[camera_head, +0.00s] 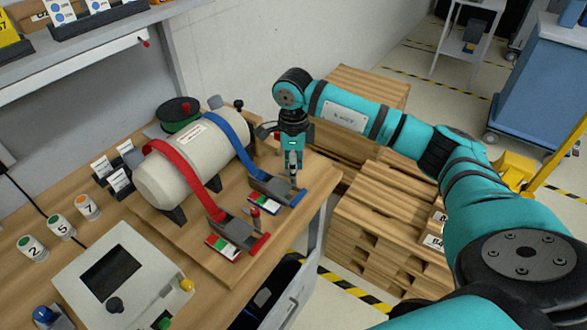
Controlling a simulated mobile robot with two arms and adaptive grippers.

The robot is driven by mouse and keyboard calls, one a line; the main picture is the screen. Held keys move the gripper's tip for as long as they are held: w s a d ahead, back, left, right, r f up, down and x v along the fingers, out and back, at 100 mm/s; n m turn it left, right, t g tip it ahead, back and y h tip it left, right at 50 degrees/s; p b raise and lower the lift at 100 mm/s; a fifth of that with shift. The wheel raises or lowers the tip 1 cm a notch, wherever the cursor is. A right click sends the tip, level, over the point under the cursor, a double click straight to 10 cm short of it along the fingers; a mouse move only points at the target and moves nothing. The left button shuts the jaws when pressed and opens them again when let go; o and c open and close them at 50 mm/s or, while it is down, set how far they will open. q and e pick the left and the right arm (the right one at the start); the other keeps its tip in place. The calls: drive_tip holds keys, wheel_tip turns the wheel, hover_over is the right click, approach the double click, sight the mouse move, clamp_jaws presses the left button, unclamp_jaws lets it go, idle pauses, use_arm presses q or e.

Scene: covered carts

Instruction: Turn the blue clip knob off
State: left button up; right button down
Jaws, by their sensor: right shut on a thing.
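The blue clip (264,189) lies on the wooden board at the end of the blue strap (234,133), which runs over a cream cylinder (190,165). My right gripper (293,178) points straight down at the right side of the blue clip. Its fingers are shut on the blue clip knob, which they hide. My left gripper is not in view.
A grey control box (140,280) stands on the workbench at the front left. Numbered cylinders (60,227) stand at the left. Wooden pallets (385,215) are stacked right of the bench, below my right arm. A shelf (75,62) overhangs the back left.

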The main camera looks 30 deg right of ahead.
drive_tip(key=shift+w+d+r+m, duration=0.1)
drive_tip(key=shift+m, duration=0.9)
drive_tip(key=shift+b, duration=0.3)
drive_tip(key=c, duration=1.2)
unclamp_jaws()
wheel_tip(320, 180, up, 12)
